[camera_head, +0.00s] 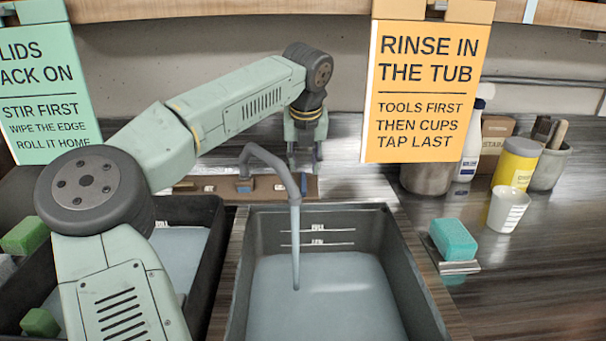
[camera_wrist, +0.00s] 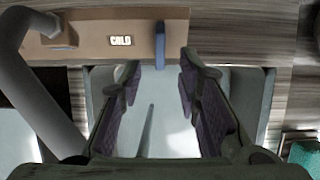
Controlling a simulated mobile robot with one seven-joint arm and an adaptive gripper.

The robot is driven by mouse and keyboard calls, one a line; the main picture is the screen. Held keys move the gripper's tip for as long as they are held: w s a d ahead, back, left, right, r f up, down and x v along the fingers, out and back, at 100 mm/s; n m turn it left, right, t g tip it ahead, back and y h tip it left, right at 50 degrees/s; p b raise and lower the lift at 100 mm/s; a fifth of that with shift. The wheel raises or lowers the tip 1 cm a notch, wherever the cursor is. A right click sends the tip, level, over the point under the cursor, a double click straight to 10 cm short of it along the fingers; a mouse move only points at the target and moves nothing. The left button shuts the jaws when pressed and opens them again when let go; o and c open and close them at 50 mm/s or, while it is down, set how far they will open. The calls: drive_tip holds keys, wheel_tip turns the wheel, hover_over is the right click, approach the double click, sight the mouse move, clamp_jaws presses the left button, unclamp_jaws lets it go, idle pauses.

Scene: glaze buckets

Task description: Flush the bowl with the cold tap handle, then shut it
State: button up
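A grey curved tap (camera_head: 268,160) stands behind a dark tub (camera_head: 412,265), and a stream of water (camera_head: 295,245) runs from it into the greyish water inside. No separate bowl shows. In the wrist view, a plate marked COLD (camera_wrist: 121,41) sits on the brown tap board, with an upright blue handle (camera_wrist: 159,45) to its right. My gripper (camera_head: 304,158) hangs over the back of the tub near the board. In the wrist view my gripper (camera_wrist: 160,72) is open, its fingers apart, with the blue handle seen between and beyond the tips. Contact cannot be told.
A second dark tub (camera_head: 212,262) is at left, with green sponges (camera_head: 25,235) nearby. A teal sponge (camera_head: 453,240) lies right of the main tub. A white cup (camera_head: 507,210), a yellow jar (camera_head: 515,163) and other containers stand back right. An orange sign (camera_head: 425,85) hangs above.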

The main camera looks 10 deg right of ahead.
sight(304, 180)
drive_tip(key=p+x, duration=0.1)
drive_tip(key=x, duration=0.6)
drive_tip(key=shift+p, duration=0.3)
drive_tip(key=shift+c, duration=0.6)
clamp_jaws()
